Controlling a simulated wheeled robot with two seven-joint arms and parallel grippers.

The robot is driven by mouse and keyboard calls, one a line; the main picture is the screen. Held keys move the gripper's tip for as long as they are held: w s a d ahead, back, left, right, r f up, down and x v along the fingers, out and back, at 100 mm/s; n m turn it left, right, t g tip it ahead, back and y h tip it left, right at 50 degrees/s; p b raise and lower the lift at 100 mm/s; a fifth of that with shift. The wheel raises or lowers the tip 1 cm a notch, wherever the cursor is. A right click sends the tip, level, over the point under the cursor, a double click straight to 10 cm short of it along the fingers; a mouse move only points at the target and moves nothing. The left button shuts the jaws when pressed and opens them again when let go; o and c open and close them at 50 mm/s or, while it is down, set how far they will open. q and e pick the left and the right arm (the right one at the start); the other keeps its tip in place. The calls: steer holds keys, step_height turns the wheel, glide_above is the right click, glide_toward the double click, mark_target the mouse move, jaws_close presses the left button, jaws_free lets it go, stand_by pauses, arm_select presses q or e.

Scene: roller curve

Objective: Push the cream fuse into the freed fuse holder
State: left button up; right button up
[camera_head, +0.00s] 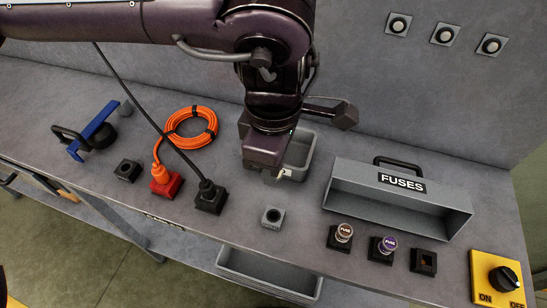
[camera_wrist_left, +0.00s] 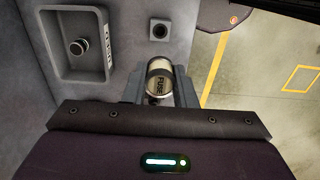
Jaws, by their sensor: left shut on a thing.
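My left gripper (camera_head: 281,177) is above the bench, just in front of the small grey tray. It is shut on the cream fuse (camera_wrist_left: 159,80), a cylinder with a pale cap and a dark band marked FUSE, which shows between the fingers in the left wrist view (camera_wrist_left: 160,92). In the head view the gripper mostly hides this fuse. An empty black fuse holder (camera_head: 423,262) stands at the right end of the row. The other two holders carry a brown fuse (camera_head: 344,232) and a purple fuse (camera_head: 388,244). My right gripper is not in view.
The small grey tray (camera_wrist_left: 109,76) has a fuse-like piece (camera_wrist_left: 78,45) in it. A grey block with a hole (camera_head: 272,217) stands in front. The FUSES bin (camera_head: 460,214) is behind the holders, and a yellow switch box (camera_head: 497,281) is to their right.

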arm_select(q)
step_height(320, 180, down, 10)
steer(key=b, duration=0.6)
stand_by(1.4)
steer(key=shift+r, duration=0.1)
